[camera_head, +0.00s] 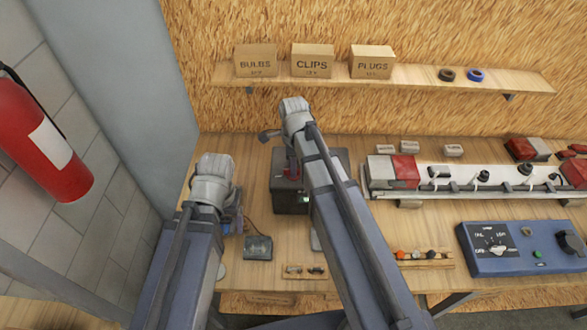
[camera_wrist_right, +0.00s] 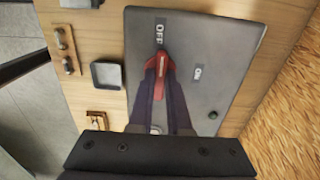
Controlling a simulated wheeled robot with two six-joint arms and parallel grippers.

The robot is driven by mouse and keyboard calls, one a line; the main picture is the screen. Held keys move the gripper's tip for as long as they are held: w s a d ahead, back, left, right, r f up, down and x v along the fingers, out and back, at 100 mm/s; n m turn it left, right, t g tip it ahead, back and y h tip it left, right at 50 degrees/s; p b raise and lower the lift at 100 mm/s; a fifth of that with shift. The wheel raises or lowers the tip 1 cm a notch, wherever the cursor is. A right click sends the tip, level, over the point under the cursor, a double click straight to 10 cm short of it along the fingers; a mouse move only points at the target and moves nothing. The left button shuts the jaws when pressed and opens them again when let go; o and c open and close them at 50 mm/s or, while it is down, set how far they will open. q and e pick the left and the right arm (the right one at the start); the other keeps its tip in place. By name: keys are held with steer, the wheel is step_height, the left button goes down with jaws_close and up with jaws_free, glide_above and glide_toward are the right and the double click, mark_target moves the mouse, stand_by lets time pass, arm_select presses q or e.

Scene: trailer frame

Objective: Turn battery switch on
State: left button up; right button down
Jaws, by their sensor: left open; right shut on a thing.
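The battery switch has a red handle (camera_wrist_right: 161,62) on the grey top of a dark box (camera_wrist_right: 215,45). In the right wrist view the handle lies along the line toward the OFF label (camera_wrist_right: 159,31); the ON label (camera_wrist_right: 198,73) is off to its right. My right gripper (camera_wrist_right: 160,75) is shut on the red handle, its fingers on both sides. In the head view the box (camera_head: 291,203) is partly hidden behind my right arm, with my right gripper (camera_head: 292,165) over its top. My left gripper (camera_head: 232,218) is open and empty, left of the box.
A small dark device (camera_head: 258,248) with a cable sits in front of the box. A blue control panel (camera_head: 520,262) and a white light bar (camera_head: 450,190) are on the right. A shelf (camera_head: 415,76) with boxes is above. A fire extinguisher (camera_head: 40,145) hangs at left.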

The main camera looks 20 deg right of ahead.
stand_by(0.4)
steer(key=m, duration=0.5)
steer(key=shift+m, duration=0.3)
steer(key=m, duration=0.4)
steer(key=shift+m, duration=0.4)
steer(key=shift+d, duration=0.1)
